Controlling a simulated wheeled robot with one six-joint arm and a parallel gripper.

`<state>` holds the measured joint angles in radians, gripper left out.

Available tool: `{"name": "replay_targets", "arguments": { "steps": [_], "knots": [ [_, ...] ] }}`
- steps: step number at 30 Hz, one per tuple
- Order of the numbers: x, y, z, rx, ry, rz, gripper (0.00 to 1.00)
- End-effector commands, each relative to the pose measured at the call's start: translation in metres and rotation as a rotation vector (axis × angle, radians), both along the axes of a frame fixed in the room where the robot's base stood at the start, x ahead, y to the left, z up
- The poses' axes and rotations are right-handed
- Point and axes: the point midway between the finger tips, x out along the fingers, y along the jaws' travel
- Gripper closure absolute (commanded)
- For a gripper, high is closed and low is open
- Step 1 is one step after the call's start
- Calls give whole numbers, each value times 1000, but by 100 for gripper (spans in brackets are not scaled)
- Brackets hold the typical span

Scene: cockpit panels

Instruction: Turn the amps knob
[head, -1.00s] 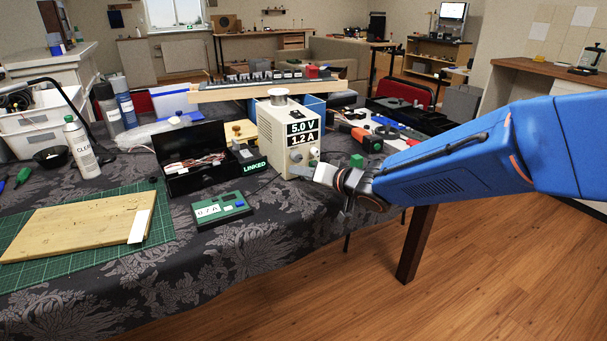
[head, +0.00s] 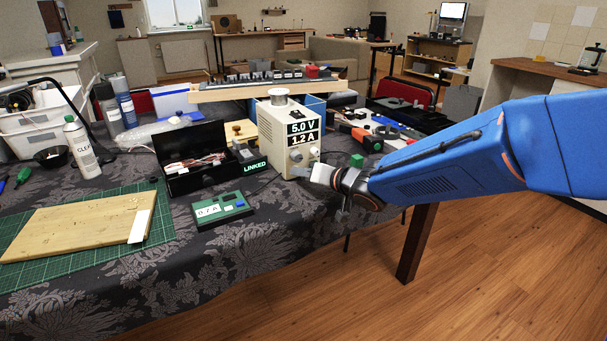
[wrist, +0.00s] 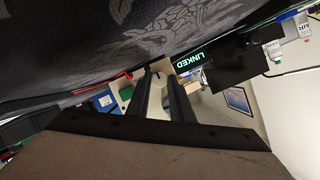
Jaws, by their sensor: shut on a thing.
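The cream power supply (head: 271,130) stands on the cloth-covered table. Its displays (head: 303,133) read 5.0 V and 1.2 A. Two light round knobs show on its front, a left knob (head: 296,155) and an upper right knob (head: 314,151). My gripper (head: 314,173) is at the lower right of this front, its fingers pointing left at the panel. It is shut on a knob, taken as the amps knob, which the fingers mostly hide. In the wrist view, the two dark fingers (wrist: 161,80) reach to the pale front, close together; the grip itself is small and dark.
The cloth in front of the supply is clear.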

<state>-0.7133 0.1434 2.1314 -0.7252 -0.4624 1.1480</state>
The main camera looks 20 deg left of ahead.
Motion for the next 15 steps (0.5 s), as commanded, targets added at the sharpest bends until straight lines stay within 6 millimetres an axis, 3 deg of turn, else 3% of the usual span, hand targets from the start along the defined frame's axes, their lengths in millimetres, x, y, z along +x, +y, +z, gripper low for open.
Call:
{"name": "replay_targets", "arguments": {
  "steps": [15],
  "knots": [
    [-3,2,0,-178,-204,0,100]
  ]
}}
